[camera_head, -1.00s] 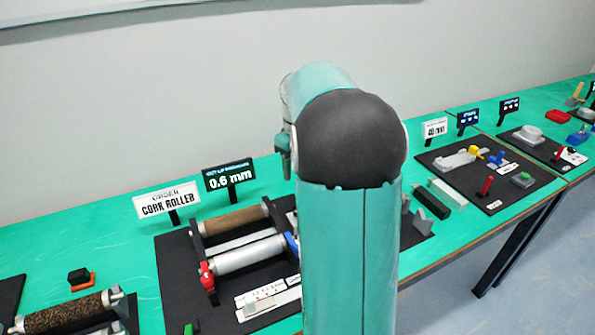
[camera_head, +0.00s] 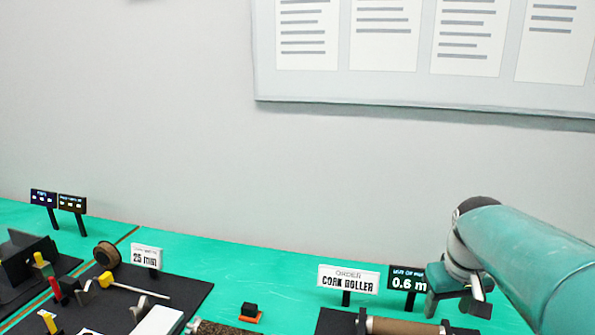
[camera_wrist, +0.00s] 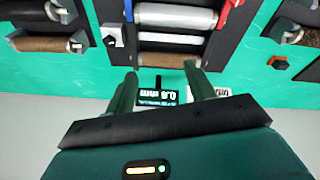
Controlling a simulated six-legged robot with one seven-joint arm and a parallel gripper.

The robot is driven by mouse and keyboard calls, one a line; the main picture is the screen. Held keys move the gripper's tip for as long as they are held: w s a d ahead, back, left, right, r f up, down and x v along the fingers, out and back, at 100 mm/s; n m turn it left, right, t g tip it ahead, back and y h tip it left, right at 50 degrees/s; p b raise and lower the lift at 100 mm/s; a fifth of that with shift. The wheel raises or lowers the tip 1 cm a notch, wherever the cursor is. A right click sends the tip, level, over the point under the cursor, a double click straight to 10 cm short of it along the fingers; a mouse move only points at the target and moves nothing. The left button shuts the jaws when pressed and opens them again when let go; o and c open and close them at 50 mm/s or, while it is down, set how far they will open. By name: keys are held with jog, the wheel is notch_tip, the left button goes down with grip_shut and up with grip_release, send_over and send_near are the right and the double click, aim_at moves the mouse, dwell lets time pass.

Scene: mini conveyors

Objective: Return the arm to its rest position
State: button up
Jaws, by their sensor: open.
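My arm, teal, reaches in from the right edge of the head view. My gripper (camera_head: 466,302) hangs at its end above the green bench, in front of the 0.6 mm sign (camera_head: 403,281). In the wrist view my gripper (camera_wrist: 162,82) has its two green fingers wide apart with nothing between them. The same sign (camera_wrist: 157,97) appears upside down beyond the fingers, and the roller station with its silver roller (camera_wrist: 176,17) and brown roller (camera_wrist: 170,59) lies past the fingertips. No contact with any object shows.
The green bench (camera_head: 215,258) runs along a grey wall. A CORK ROLLER sign (camera_head: 348,279) and brown roller (camera_head: 402,326) are close to my gripper. A 25 mm sign (camera_head: 146,257) and a black mat (camera_head: 190,289) with parts lie left. A wall board (camera_head: 420,88) hangs above.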

jog(key=s+a+f+t, duration=0.1)
jog(key=s+a+t, duration=0.2)
jog(key=s+a, duration=0.9)
jog(key=shift+s+a+f+y, duration=0.3)
jog(key=shift+s+a+y, duration=0.1)
jog(key=shift+a, duration=0.85)
